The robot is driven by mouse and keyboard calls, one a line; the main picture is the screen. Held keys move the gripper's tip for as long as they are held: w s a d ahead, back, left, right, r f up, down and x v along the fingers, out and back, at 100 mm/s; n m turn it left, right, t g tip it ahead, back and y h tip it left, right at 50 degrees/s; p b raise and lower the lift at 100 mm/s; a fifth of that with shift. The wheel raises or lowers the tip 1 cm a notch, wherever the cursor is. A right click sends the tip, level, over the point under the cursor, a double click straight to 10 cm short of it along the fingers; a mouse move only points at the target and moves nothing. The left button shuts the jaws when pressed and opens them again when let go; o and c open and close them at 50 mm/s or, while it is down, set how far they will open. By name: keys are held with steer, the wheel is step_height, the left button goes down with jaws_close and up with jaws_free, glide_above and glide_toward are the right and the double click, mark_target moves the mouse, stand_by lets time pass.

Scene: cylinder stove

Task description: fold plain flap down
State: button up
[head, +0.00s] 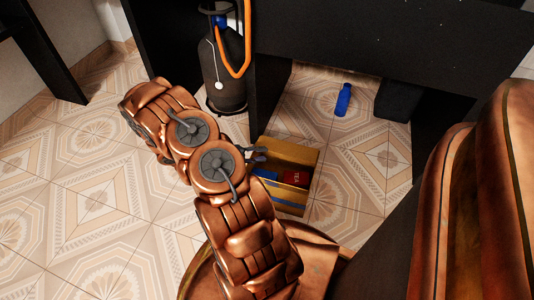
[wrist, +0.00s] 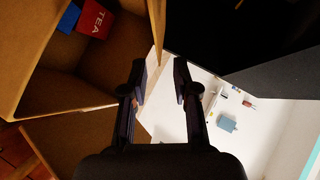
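An open cardboard box (head: 313,183) stands on the tiled floor beside my arm. A plain tan flap (head: 294,152) shows along its far side, and blue marks show on its near side. Inside are a red TEA packet (head: 296,178) and a blue item (head: 265,174). The wrist view shows the box interior (wrist: 70,80), the red packet (wrist: 96,19), and tan panels at upper right (wrist: 157,22) and below (wrist: 75,143). My gripper (head: 260,154) is at the box's far left corner. In the wrist view its fingers (wrist: 159,72) are apart; contact with a flap is unclear.
A dark gas cylinder (head: 225,90) with an orange hose (head: 233,68) stands behind the box, beside a black panel (head: 268,100). A blue bottle (head: 343,100) and a black block (head: 398,100) are behind at right. The tiled floor at left (head: 80,215) is clear.

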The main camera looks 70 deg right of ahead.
steer(key=shift+w+a+r, duration=0.15)
steer(key=shift+w+a, duration=0.05)
steer(key=shift+a, duration=0.05)
